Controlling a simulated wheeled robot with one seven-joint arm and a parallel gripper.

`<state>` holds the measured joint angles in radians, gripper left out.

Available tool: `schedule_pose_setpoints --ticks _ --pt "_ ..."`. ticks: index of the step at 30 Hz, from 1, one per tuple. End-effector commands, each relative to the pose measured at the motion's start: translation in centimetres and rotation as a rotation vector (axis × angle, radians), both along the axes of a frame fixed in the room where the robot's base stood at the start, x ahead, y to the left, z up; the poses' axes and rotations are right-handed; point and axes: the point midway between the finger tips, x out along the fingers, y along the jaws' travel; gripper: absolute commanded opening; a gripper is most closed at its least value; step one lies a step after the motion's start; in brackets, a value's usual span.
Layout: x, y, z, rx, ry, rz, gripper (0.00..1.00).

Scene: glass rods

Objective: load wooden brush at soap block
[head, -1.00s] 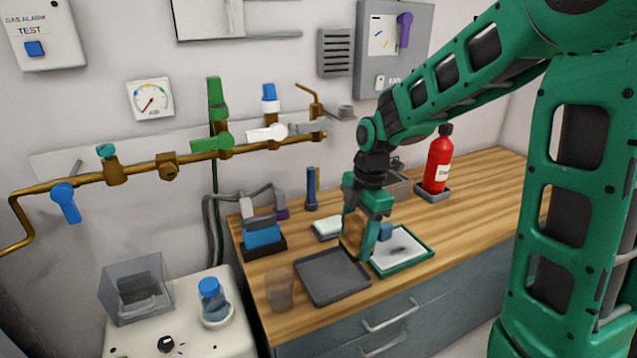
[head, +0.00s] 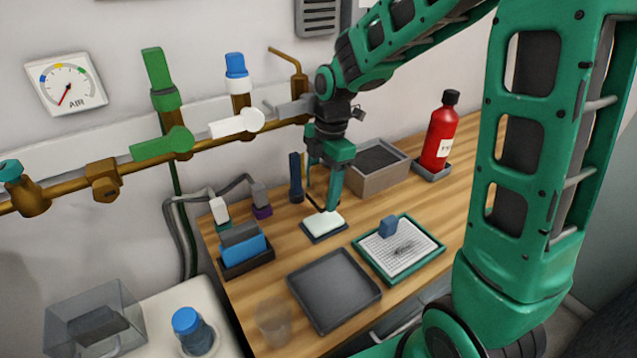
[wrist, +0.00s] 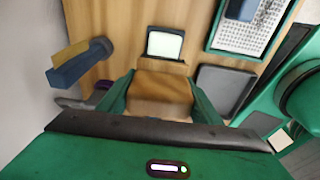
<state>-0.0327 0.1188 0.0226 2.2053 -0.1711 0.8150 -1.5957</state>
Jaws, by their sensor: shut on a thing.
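My gripper (head: 321,190) points down at the back of the counter, close to the white soap block (head: 323,223) in its dark dish. In the wrist view my gripper (wrist: 160,100) is shut on the wooden brush (wrist: 160,92), a brown block between the green fingers. The soap block (wrist: 164,45) shows just beyond the brush, apart from it in the picture. The brush's underside is hidden, so I cannot tell whether it touches the soap. In the head view the brush barely stands out from the wooden counter.
A green-framed board (head: 428,248) with a small blue block (head: 388,227) lies right of the soap. A grey tray (head: 335,290) is in front. A dark blue upright thing (head: 296,178) stands close left. A grey box (head: 378,160) and red bottle (head: 440,132) stand behind right.

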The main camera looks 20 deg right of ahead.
Motion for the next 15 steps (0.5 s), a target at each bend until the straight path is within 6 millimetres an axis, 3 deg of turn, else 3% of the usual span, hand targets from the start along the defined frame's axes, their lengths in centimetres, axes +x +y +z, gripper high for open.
schedule_pose_setpoints --ticks 15 --pt "-0.1 -0.6 -4.6 0.000 0.004 -0.010 0.41"
